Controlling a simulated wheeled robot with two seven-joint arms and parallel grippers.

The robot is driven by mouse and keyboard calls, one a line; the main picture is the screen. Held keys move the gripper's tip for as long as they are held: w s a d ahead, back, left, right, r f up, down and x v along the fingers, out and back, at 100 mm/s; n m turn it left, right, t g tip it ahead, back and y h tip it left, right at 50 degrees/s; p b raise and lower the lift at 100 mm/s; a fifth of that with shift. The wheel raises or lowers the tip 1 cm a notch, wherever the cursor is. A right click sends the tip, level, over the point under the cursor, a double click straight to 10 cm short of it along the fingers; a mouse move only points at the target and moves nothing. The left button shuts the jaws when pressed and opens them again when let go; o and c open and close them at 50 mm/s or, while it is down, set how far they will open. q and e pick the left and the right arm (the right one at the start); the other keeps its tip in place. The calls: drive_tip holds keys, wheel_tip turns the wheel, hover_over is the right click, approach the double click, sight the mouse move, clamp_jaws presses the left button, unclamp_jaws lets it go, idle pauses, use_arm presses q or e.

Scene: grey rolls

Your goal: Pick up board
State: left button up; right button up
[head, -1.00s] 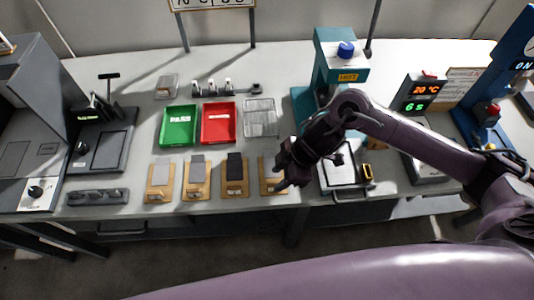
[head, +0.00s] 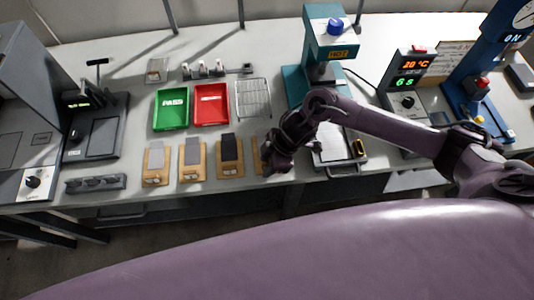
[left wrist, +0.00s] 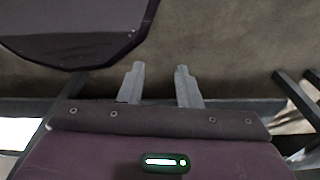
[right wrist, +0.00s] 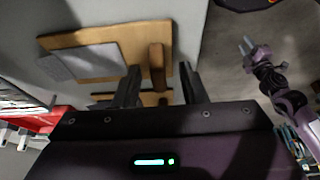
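Several wooden boards with grey or dark plates lie in a row along the table's front: a left one (head: 155,181), a second (head: 192,176), a third (head: 229,172) and a right one (head: 256,152). My right gripper (head: 268,168) is at the right board and hides most of it. In the right wrist view a wooden board (right wrist: 108,38) with a grey plate lies just beyond the fingers. Its raised wooden piece (right wrist: 157,66) shows between my open fingers (right wrist: 160,84); contact cannot be told. My left gripper (left wrist: 160,72) is open and empty above the floor.
Behind the boards are a green tray (head: 171,126), a red tray (head: 211,122) and a wire rack (head: 253,98). A teal press (head: 318,85) stands right of them. A dark block with knobs (head: 96,183) lies left of the boards.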

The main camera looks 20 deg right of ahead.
clamp_jaws()
use_arm(q)
drive_tip(key=shift+s+a+f, duration=0.1)
drive_tip(key=shift+s, duration=1.05)
drive_tip(key=shift+w, duration=0.1)
use_arm(e)
drive_tip(key=shift+w+r, duration=0.1)
drive_tip(key=shift+r, duration=0.5)
use_arm(q)
drive_tip(key=shift+w+r+p, duration=0.2)
drive_tip(key=shift+r+p, duration=0.3)
use_arm(e)
wheel_tip(320, 180, up, 19)
